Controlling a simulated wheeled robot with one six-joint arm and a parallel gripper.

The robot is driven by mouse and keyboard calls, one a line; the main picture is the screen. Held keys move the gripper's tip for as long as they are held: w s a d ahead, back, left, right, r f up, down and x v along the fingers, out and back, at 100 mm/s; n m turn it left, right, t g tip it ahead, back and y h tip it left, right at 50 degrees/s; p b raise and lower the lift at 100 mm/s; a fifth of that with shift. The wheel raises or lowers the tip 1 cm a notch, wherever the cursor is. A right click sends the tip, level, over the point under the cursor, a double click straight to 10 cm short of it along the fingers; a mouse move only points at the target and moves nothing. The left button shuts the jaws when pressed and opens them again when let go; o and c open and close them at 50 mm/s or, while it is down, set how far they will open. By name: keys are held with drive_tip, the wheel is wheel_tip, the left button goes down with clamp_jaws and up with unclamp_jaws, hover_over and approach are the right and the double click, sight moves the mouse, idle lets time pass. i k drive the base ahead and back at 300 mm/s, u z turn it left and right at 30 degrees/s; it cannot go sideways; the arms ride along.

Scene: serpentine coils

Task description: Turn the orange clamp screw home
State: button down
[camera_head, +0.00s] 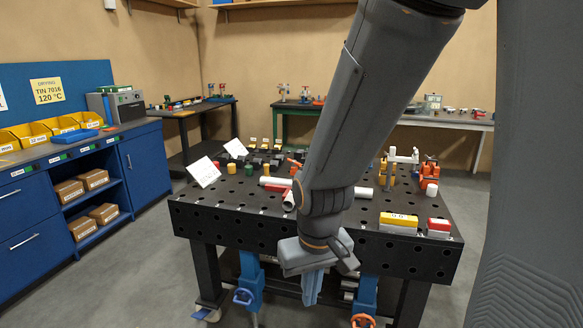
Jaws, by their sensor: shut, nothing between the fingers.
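An orange ring-shaped handle (363,321) shows at the bottom edge, below a blue clamp body (366,293) under the table's front edge; its lower part is cut off by the frame. Its screw is not clear to see. An orange clamp-like piece (429,172) also stands on the table top at the right. My gripper (311,300) hangs in front of the table, pointing down, shut and empty. It is left of the orange handle and apart from it in the picture.
A matching blue clamp (249,278) with a blue handle (243,297) hangs left of my gripper. The black perforated table (225,213) holds pipes, blocks, a yellow box (398,223) and a red box (438,228). Blue cabinets (28,205) stand left. Floor between is clear.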

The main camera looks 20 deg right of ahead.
sight(294, 162)
drive_tip(key=u, duration=0.65)
drive_tip(key=i, duration=1.15)
drive_tip(key=z, duration=0.6)
drive_tip(key=i, duration=0.65)
drive_tip(key=z, duration=0.65)
